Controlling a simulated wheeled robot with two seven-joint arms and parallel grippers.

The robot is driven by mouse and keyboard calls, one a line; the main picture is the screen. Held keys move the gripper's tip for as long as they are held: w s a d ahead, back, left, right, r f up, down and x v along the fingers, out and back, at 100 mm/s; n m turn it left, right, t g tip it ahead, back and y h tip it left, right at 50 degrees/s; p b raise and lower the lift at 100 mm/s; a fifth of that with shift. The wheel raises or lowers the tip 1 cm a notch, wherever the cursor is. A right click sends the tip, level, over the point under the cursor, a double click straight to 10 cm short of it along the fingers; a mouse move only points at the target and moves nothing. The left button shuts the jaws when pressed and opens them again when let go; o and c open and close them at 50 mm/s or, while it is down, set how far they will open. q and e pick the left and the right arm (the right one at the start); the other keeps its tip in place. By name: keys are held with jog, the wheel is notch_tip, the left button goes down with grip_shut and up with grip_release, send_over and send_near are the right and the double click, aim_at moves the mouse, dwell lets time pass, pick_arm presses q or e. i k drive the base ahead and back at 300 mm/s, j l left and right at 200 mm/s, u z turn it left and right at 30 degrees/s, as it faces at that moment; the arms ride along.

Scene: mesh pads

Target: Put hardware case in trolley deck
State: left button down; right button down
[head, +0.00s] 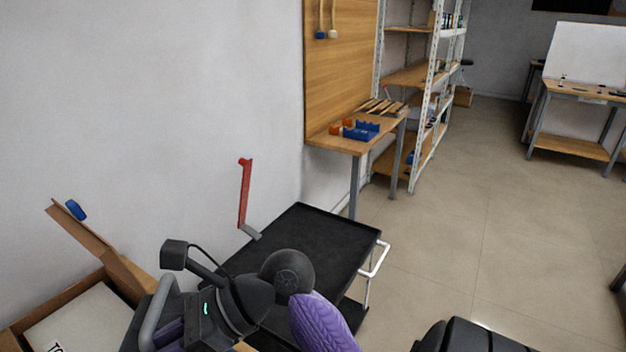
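The trolley's black upper deck (315,232) is a shallow rimmed tray by the wall, with bare surface where it shows. My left arm crosses in front of its near part. My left gripper (165,322) is at the lower left, left of the deck, beside an open cardboard box. Its fingertips are not clear, so I cannot tell whether it is open, shut or holding something. I cannot make out a hardware case for certain. My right gripper is out of view; only a dark part of mine shows at the bottom.
The open cardboard box (118,268) has a raised flap beside a blue item (76,209). A red crank-shaped bar (245,193) stands behind the deck. A white handle (376,262) juts from the trolley's right side. A workbench (345,145) holds blue and orange bins. Floor to the right is clear.

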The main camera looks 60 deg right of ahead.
aim_at(305, 253)
jog(key=i+l, duration=0.1)
jog(key=l, duration=1.55)
jog(key=i+l, duration=0.15)
jog(key=l, duration=1.5)
jog(key=i, duration=0.05)
